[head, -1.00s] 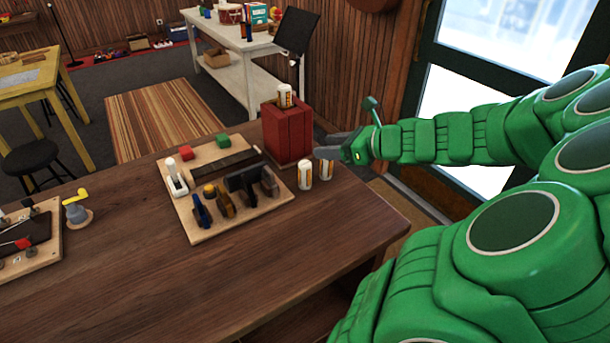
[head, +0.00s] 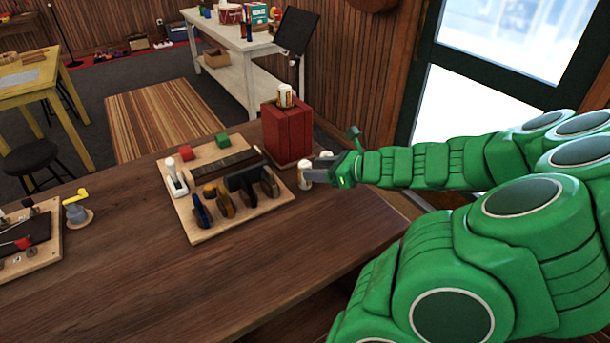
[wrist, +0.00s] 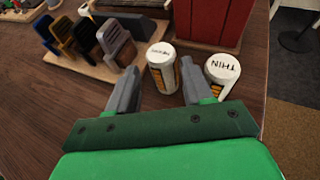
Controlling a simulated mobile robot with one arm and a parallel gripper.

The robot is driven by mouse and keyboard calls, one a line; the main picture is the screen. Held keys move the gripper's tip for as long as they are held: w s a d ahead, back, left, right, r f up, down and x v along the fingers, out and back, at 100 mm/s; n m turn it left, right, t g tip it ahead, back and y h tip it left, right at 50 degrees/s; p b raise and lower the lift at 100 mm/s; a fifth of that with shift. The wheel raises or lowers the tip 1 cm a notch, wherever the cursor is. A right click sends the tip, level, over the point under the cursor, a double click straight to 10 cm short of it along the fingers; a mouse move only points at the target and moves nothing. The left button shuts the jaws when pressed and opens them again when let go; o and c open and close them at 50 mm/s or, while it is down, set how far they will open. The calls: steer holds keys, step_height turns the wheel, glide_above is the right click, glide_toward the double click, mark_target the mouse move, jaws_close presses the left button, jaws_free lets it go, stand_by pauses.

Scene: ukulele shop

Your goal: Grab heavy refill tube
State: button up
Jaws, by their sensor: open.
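Two white-capped refill tubes with orange and white labels stand upright on the wooden bench by the red box. The right finger lies between the two tubes. In the head view my gripper (head: 314,174) partly hides the THIN tube.
The red box (head: 287,132) stands just behind the tubes, with a third tube (head: 285,97) in its top. A wooden tool board (head: 190,215) with several tools lies to the left. The bench (head: 250,285) is clear in front.

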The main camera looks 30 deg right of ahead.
steer(key=shift+x, duration=2.4)
steer(key=shift+d+f, duration=0.15)
steer(key=c, duration=0.7)
